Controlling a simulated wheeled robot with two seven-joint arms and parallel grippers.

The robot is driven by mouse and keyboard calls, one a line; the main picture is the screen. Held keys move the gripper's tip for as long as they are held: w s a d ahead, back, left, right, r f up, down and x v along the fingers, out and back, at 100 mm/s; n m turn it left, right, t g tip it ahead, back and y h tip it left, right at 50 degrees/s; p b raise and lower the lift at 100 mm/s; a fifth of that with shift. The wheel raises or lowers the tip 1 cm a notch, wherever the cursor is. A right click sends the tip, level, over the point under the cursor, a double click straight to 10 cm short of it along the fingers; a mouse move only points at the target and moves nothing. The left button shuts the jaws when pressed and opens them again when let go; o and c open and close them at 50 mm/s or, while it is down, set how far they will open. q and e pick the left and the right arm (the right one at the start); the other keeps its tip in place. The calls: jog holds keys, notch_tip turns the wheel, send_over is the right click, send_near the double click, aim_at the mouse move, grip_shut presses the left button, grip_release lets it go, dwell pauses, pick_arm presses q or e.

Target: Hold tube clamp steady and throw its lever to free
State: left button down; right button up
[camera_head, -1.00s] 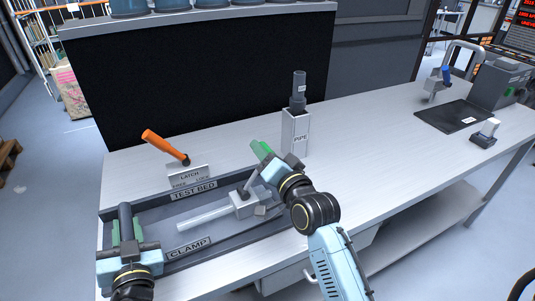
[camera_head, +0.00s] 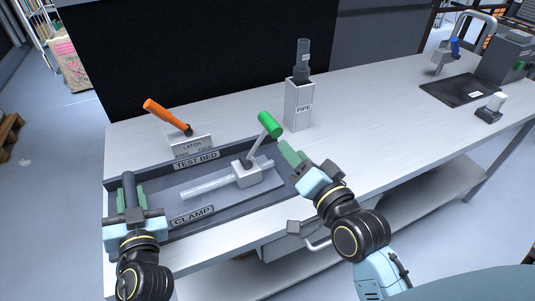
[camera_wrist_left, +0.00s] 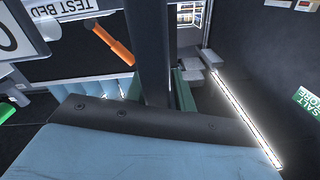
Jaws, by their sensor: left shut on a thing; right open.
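The tube clamp (camera_head: 240,176) is a pale grey block on a light plate in a dark tray. Its lever ends in a green handle (camera_head: 270,124) and leans up and to the right. A pale tube (camera_head: 205,187) runs left from the block. My left gripper (camera_head: 130,197) is shut on a dark bar (camera_head: 128,182) at the tray's left end; the left wrist view shows this bar (camera_wrist_left: 148,50) between green fingers. My right gripper (camera_head: 290,156) is open and empty, just below and right of the green handle, apart from it.
A latch with an orange lever (camera_head: 165,114) leaning left stands behind the tray (camera_head: 225,212). A grey pipe holder (camera_head: 298,104) stands behind and right of the clamp. A black mat (camera_head: 460,90) and a small white-topped device (camera_head: 490,108) lie far right. The bench between is clear.

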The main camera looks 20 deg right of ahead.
pick_arm(q)
jog(key=shift+s+a+f, duration=0.1)
jog(key=shift+s+f, duration=0.05)
jog(key=shift+f, duration=0.5)
jog(key=c, duration=1.3)
grip_release()
jog(key=shift+o, duration=1)
jog(key=shift+r, duration=0.25)
jog(key=s, duration=1.1)
jog(key=shift+s+d, duration=0.35)
jog(key=shift+s, duration=0.05)
